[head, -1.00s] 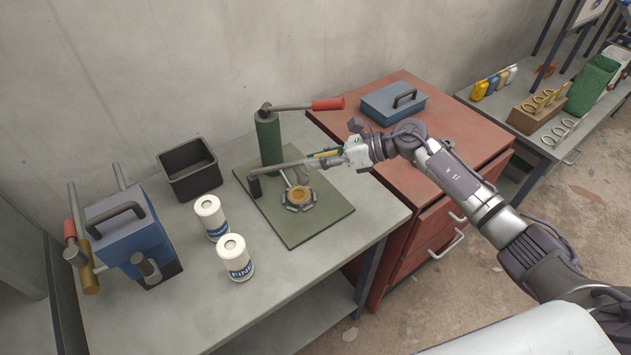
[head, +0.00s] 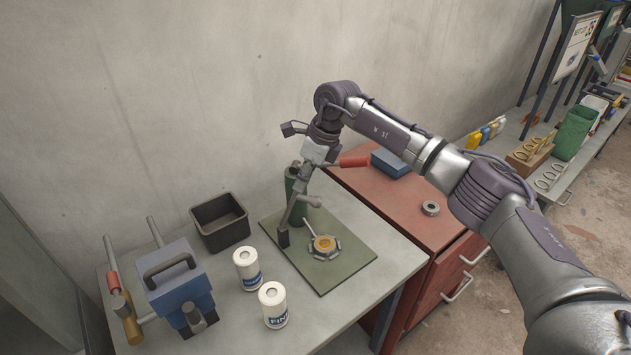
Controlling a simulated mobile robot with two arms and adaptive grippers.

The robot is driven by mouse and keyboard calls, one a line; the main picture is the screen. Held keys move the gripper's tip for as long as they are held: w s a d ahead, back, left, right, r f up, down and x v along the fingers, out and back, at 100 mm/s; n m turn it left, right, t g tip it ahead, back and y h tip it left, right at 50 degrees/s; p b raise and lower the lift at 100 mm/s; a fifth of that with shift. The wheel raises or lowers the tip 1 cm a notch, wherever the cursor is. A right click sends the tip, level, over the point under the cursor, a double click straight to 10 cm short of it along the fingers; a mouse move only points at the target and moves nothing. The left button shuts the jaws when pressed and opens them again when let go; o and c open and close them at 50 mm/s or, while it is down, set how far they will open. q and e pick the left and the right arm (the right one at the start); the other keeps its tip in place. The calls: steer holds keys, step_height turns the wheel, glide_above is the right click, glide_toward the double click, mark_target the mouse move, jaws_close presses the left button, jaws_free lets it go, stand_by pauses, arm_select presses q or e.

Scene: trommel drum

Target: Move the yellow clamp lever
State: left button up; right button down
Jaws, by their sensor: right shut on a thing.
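The clamp stands on a green base plate (head: 352,262) on the grey bench. Its grey lever arm (head: 296,213) now tilts steeply up from a dark block to my right gripper (head: 312,160). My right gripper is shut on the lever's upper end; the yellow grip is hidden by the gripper. The green column (head: 293,180) stands behind the lever, partly covered. A red-handled bar (head: 353,162) sticks out right, close beside the gripper. A round grey part with an orange centre (head: 325,243) sits on the plate. My left gripper is not in view.
Two white canisters (head: 247,268) stand left of the plate. A black bin (head: 221,222) is behind them, a blue machine (head: 175,285) further left. A red cabinet (head: 405,225) to the right carries a blue box (head: 391,161) and a grey ring (head: 430,208).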

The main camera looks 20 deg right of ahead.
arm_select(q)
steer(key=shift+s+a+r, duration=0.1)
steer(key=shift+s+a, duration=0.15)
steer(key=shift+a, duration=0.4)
arm_select(e)
steer(key=shift+w+a+r+h, duration=0.15)
steer(key=shift+a+h, duration=0.15)
steer(key=shift+a, duration=0.1)
steer(key=shift+w+a+r+h, duration=0.1)
steer(key=shift+a+r+h, duration=0.05)
steer(key=shift+a+h, duration=0.2)
steer(key=c, duration=1.3)
jaws_free()
steer(key=o, duration=0.3)
steer(key=shift+w+a+f, duration=0.1)
steer(key=shift+a, duration=0.05)
steer(key=shift+o, duration=0.2)
steer(key=shift+d+r, duration=0.25)
steer(key=shift+r, duration=0.2)
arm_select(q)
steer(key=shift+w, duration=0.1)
arm_select(e)
steer(key=v, duration=1.1)
steer(key=shift+w+a, duration=0.1)
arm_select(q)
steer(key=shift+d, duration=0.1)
